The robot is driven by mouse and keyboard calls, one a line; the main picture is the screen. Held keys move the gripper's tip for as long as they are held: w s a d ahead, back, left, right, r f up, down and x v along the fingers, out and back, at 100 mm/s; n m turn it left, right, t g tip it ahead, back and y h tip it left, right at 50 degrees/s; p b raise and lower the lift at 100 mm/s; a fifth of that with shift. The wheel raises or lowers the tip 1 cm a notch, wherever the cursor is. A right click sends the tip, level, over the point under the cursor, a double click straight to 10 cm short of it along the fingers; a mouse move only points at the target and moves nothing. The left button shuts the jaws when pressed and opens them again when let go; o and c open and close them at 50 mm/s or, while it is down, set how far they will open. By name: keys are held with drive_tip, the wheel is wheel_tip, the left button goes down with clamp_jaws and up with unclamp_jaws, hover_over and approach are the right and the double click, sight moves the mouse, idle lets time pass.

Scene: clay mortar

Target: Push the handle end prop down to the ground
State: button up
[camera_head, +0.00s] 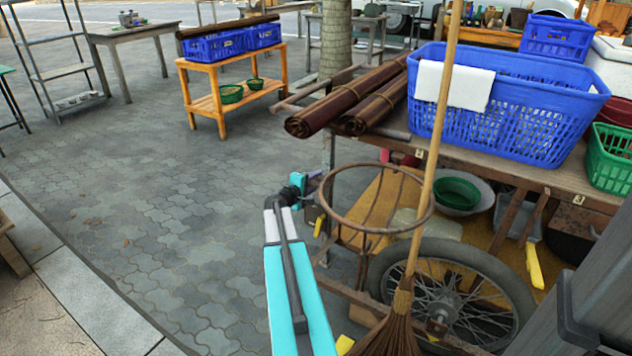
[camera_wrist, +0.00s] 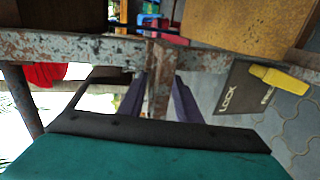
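In the wrist view a rusty, paint-flaked metal bar (camera_wrist: 160,78) runs down from a horizontal rusty rail (camera_wrist: 75,47). This bar may be the handle end prop; I cannot tell for sure. My gripper (camera_wrist: 160,92) has its two dark purple fingers apart, one on each side of the bar. Whether they touch it is unclear. In the head view my gripper (camera_head: 313,181) is at the cart's left end, by the table's edge, and looks small and partly hidden. The prop's lower end and its contact with the ground are not clearly visible.
The wooden cart (camera_head: 500,170) carries a large blue crate (camera_head: 500,110) and brown rolls (camera_head: 345,100). A rusty ring (camera_head: 345,225), a broom (camera_head: 395,325) and a wheel (camera_head: 470,290) stand close right of my arm. A yellow handle (camera_wrist: 282,79) sits by a LOCK plate (camera_wrist: 240,95).

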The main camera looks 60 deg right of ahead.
clamp_jaws()
wheel_tip(320, 180, down, 6)
drive_tip(key=b, duration=0.5)
idle(0.4)
unclamp_jaws()
